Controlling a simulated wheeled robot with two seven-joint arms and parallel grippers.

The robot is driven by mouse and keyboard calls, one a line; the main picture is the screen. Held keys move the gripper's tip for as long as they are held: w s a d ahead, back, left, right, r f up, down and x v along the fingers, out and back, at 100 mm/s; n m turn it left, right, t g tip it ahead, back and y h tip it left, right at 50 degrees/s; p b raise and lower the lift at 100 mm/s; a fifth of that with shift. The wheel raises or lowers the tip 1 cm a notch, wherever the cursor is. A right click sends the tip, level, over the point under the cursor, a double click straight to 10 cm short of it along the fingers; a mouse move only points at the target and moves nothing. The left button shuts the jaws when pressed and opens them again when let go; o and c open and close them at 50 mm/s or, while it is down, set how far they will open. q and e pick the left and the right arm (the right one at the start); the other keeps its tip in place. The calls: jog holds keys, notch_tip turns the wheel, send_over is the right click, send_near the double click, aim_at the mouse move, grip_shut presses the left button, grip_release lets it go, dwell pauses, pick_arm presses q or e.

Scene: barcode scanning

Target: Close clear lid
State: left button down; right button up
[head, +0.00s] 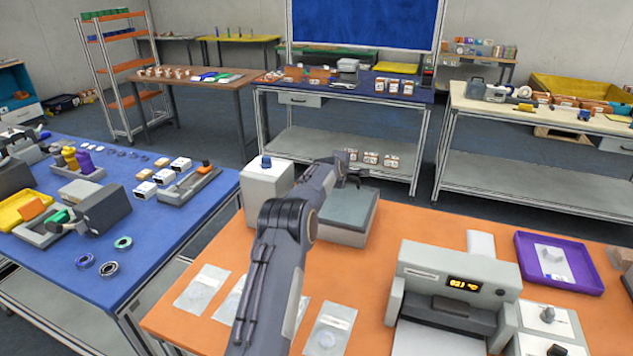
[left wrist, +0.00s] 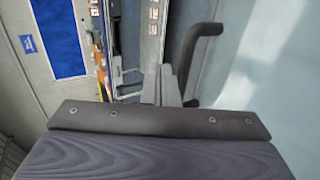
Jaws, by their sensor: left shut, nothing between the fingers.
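My left arm reaches forward from the bottom of the head view, and its gripper (head: 354,174) is above the far edge of a pale box with a grey-green top panel (head: 347,207). In the left wrist view the fingers (left wrist: 168,86) are shut and empty. A dark curved handle (left wrist: 205,38) is just right of them; I cannot tell whether they touch. Right of the handle, a pale bluish, see-through-looking panel (left wrist: 275,70) fills the view, likely the clear lid. The lid's angle is unclear in the head view, where the arm partly covers the box. My right gripper is not in view.
A white box with a blue-capped item (head: 268,182) stands left of the pale box. Clear packets (head: 202,290) lie on the orange table (head: 390,222). A heat device with a lit display (head: 455,285) and a purple tray (head: 585,285) are at right. A blue table (head: 150,240) stands left.

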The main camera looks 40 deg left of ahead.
pick_arm(q)
jog(key=shift+s, duration=0.1)
dwell(0.3)
jog(key=shift+s+d+r+b, duration=0.2)
jog(key=shift+s+r+b, duration=0.2)
jog(key=shift+s, duration=0.1)
jog(key=b+v, duration=0.2)
jog(key=v, duration=0.4)
jog(key=shift+s, duration=0.25)
